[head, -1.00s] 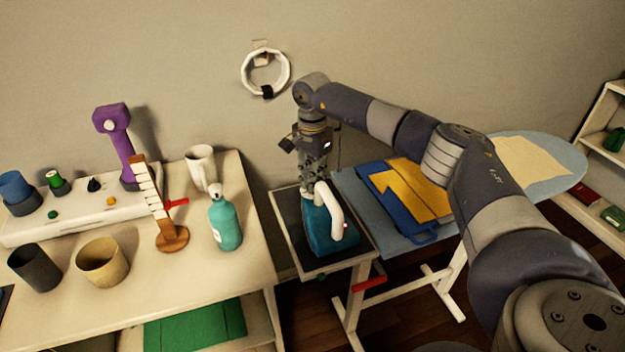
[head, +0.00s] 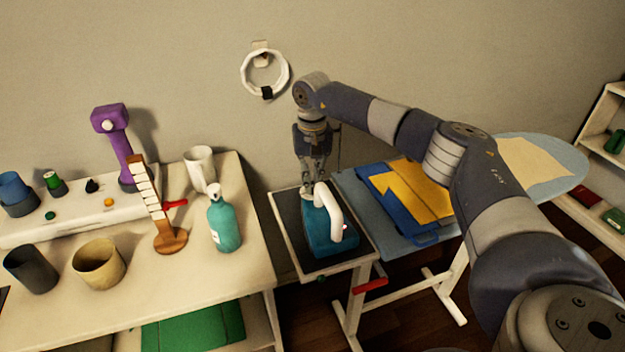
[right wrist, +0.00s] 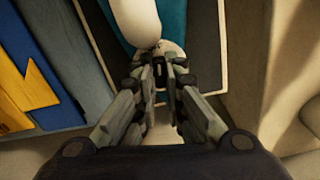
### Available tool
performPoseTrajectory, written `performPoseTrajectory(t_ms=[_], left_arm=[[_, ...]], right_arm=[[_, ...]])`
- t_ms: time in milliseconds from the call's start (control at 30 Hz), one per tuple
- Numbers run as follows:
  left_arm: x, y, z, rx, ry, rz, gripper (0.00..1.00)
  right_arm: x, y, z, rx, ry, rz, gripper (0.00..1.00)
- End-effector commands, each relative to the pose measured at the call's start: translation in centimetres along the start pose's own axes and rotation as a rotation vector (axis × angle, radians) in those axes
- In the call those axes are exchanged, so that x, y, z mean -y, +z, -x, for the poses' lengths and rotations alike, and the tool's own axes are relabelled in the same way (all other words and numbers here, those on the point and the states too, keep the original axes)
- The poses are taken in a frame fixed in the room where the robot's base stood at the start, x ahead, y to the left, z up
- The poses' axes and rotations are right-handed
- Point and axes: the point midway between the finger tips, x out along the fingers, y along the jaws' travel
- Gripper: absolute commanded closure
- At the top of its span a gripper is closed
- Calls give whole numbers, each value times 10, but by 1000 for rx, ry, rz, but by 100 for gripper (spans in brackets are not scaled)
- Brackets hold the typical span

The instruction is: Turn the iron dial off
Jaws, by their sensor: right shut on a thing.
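The iron, with a teal body (head: 328,232) and a white handle (head: 333,205), rests on a dark panel of the ironing board's end. Its teal body (right wrist: 200,22) and white handle (right wrist: 135,18) also show in the right wrist view. My right gripper (head: 310,186) points down at the handle's far end. In the right wrist view, its fingers (right wrist: 161,70) are closed together on a small part by a rounded white piece (right wrist: 174,47), seemingly the iron dial. The fingers mostly hide the dial, and its setting cannot be read. My left gripper is out of view.
Folded blue and yellow cloth (head: 410,195) lies on the board right of the iron. A table at left holds a teal bottle (head: 223,222), a white mug (head: 199,168) and a wooden stand (head: 168,240). A white ring (head: 265,75) hangs on the wall.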

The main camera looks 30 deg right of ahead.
Motion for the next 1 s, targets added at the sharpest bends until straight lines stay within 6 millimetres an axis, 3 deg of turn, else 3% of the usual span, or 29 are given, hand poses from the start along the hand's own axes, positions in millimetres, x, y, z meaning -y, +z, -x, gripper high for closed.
performPoseTrajectory(t_ms=[400, 933, 967, 1000], left_arm=[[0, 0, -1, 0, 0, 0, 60], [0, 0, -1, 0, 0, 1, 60], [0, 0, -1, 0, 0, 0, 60], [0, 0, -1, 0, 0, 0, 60]], right_arm=[[1, 0, 2, -2, -3, 173, 100], [0, 0, 1, -2, -1, 193, 100], [0, 0, 1, -2, -1, 192, 83], [0, 0, 1, -2, -1, 192, 74]])
